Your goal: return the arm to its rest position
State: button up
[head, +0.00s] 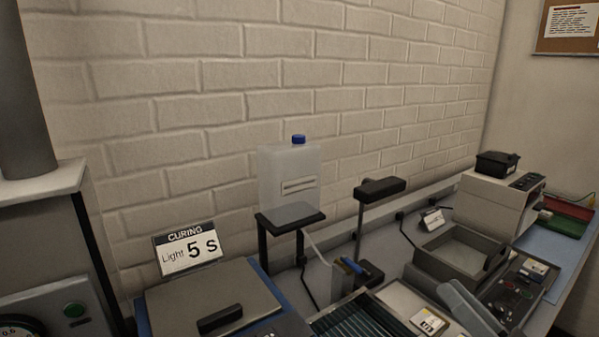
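My gripper and my arm do not show in the head view. Whether the gripper is open or shut, and whether it holds anything, cannot be seen. No cylinder that I can clearly make out as the sealed one is in view.
A bench along a white brick wall holds a lidded box (212,304) by a "CURING Light 5 s" sign (188,249), a blue-capped jug (290,175) on a black stand, a dark lamp-like stand (379,188), an open grey tray (462,252) and a beige machine (496,203).

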jog(key=s+m+t+h, duration=0.45)
jog(key=s+m, duration=0.35)
jog(key=m, duration=0.4)
jog(key=s+a+f+m+g+h, duration=0.1)
jog(key=s+f+m+g+h, duration=0.1)
jog(key=s+f+m, duration=0.4)
jog(key=s+a+f+m+g+h, duration=0.2)
jog(key=s+f+m, duration=0.3)
jog(key=s+m, duration=0.5)
jog(key=s+a+f+m+g+h, duration=0.2)
jog(key=s+f+m, duration=0.4)
jog(key=s, duration=0.6)
jog(key=m+g+h, duration=0.1)
jog(key=m+g, duration=0.1)
jog(key=shift+f+m, duration=0.3)
